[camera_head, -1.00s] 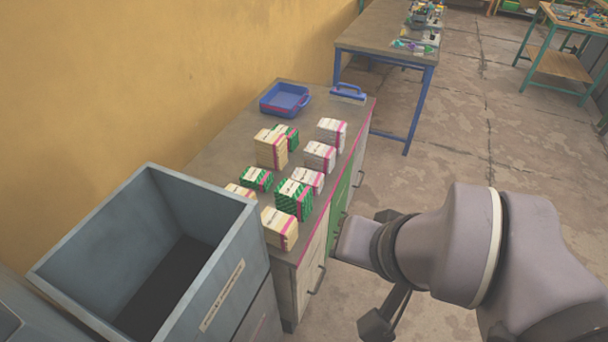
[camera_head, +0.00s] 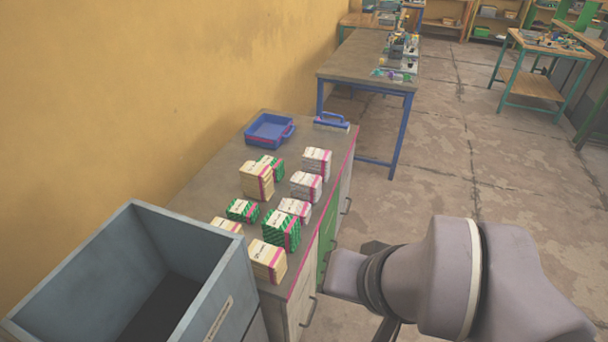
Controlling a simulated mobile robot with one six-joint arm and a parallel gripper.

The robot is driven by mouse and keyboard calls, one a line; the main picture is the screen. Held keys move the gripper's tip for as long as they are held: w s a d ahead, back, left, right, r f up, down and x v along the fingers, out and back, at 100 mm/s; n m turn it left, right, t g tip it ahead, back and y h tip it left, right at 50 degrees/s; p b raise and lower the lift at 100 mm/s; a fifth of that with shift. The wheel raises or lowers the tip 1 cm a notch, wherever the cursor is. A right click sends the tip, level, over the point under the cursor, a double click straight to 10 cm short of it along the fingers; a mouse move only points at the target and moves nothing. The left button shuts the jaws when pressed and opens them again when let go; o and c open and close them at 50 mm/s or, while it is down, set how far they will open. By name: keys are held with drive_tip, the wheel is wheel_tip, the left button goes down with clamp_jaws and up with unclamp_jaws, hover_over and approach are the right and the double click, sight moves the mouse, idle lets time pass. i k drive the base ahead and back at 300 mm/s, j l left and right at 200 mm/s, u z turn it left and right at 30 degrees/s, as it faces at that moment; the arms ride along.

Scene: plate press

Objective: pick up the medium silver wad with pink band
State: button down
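Three silver-white wads with pink bands stand in a row along the right side of the grey cabinet top. The middle one looks medium in height and is the medium silver wad (camera_head: 306,186). A taller silver wad (camera_head: 316,162) stands behind it, and a flatter silver wad (camera_head: 294,210) lies in front of it. My gripper (camera_head: 374,248) is mostly hidden behind my arm at the lower right; only dark parts of it show. It is right of the cabinet, apart from the wads, and its fingers cannot be made out.
Green wads (camera_head: 281,231) and cream wads (camera_head: 267,261) stand close to the silver ones. A blue tray (camera_head: 269,131) and a blue-handled brush (camera_head: 331,122) lie at the back. A deep grey bin (camera_head: 222,275) stands at the front left. Floor is clear right of the cabinet.

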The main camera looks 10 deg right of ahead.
sight(305, 186)
drive_tip(key=i+l+u, duration=0.2)
drive_tip(key=i+l, duration=0.55)
drive_tip(key=i+l+u, duration=0.15)
drive_tip(key=i+l, duration=0.65)
drive_tip(key=l, duration=0.1)
